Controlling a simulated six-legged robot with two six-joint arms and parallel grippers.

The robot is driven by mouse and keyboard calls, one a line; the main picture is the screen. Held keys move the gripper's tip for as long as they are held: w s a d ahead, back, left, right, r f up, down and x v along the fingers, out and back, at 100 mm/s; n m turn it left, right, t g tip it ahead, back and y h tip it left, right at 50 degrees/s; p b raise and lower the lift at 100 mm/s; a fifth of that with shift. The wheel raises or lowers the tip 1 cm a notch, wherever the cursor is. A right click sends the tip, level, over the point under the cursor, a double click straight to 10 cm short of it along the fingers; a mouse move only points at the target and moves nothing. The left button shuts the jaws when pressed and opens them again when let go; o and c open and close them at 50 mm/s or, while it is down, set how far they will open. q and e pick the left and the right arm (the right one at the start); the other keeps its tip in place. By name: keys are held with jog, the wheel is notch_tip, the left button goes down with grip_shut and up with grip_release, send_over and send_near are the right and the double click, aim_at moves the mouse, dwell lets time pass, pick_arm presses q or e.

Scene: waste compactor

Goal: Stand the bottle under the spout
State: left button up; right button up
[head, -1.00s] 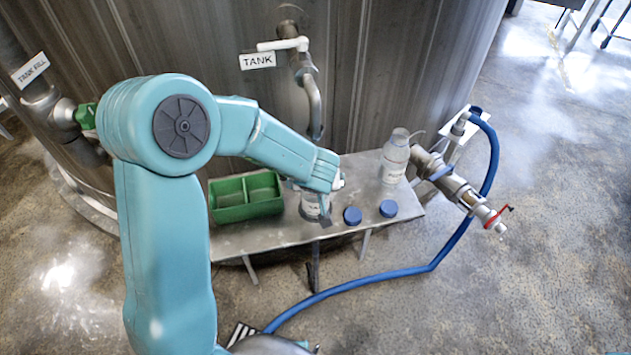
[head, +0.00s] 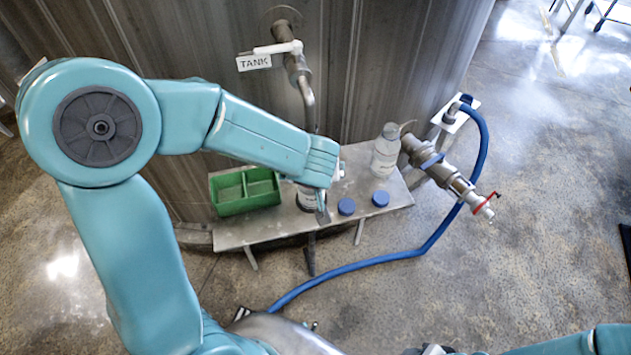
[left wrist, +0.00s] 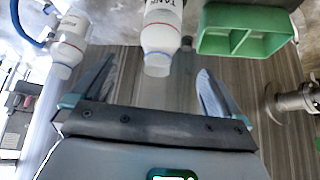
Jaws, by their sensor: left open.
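A white bottle (head: 306,198) stands on the metal shelf in the head view, mostly hidden behind my left gripper (head: 325,196). In the left wrist view the bottle (left wrist: 162,28), with a label that seems to read TANK, lies beyond and between the fingertips of my open left gripper (left wrist: 155,75). Clear gaps show on both sides of it there. The spout (head: 308,92) comes down from the tank above the shelf. My right gripper is not in view.
A second bottle (head: 385,152) stands at the shelf's right end. Two blue caps (head: 346,206) lie at the front edge. A green divided tray (head: 228,208) sits on the left. A valve pipe (head: 450,180) and blue hose (head: 415,254) are to the right. The shelf (head: 270,232) is narrow.

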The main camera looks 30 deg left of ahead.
pick_arm(q)
jog(key=s+d+f+m+h, duration=0.1)
jog(key=d+f+m+h, duration=0.15)
jog(key=f, duration=0.55)
jog(key=s+d+f+m+h, duration=0.1)
jog(key=d+f, duration=0.2)
jog(key=f, duration=0.5)
jog(key=s+d+f+m+g+h, duration=0.1)
jog(key=s+d+f+g+h, duration=0.1)
jog(key=s+d+f, duration=0.2)
jog(key=s+d+f+g+h, duration=0.2)
jog(key=s+d+f+g, duration=0.1)
jog(key=s, duration=0.6)
jog(key=shift+s+d+f+m, duration=0.35)
jog(key=shift+d+f, duration=0.5)
jog(key=shift+d, duration=0.15)
jog(key=shift+w, duration=0.1)
